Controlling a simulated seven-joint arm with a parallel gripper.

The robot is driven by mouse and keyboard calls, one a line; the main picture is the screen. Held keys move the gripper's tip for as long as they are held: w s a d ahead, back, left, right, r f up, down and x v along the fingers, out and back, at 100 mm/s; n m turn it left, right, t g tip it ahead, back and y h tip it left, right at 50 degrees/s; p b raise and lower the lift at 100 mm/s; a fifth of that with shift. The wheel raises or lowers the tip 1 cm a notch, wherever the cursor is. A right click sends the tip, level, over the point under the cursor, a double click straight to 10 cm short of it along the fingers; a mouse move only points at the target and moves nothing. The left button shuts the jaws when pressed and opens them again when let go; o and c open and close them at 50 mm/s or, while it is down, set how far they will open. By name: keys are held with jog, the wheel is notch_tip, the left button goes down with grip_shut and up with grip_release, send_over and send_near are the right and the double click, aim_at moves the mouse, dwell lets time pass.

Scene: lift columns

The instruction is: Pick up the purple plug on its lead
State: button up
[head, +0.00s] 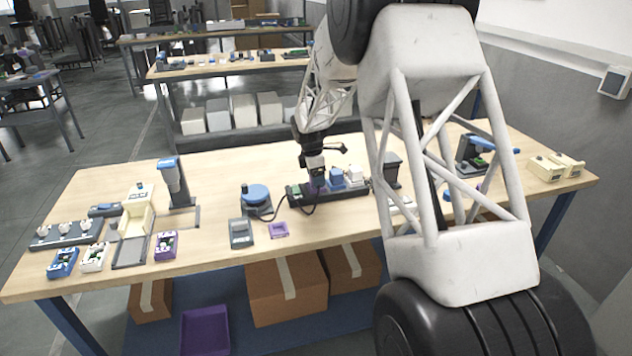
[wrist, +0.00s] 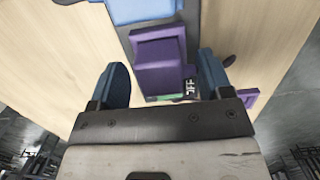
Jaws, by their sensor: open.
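The purple plug (wrist: 160,62) is a blocky piece on a dark strip (wrist: 125,35). In the wrist view it sits between the two fingers of my gripper (wrist: 162,75). The fingers are apart, with a visible gap to the plug on each side. In the head view my gripper (head: 316,172) points down at the left part of the strip, over the purple plug (head: 317,185), which it partly hides. A black lead (head: 290,214) loops on the table in front of the strip; where it joins the plug is hidden.
A blue plug (head: 337,178) and a white one (head: 355,175) stand right of the purple plug. The table between the tall blue-grey stand (head: 173,180) and the device is clear.

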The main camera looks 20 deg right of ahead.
jog(key=shift+f, duration=0.55)
jog(key=c, duration=1)
jog(key=shift+o, duration=0.2)
jog(key=shift+r, duration=0.15)
jog(key=shift+r, duration=1.45)
jog(key=shift+s+r, duration=0.2)
jog(key=shift+s, duration=0.1)
jog(key=s+a+r, duration=0.1)
jog(key=s, duration=1.4)
jog(key=shift+s+a+r, duration=0.15)
jog(key=shift+r, duration=0.05)
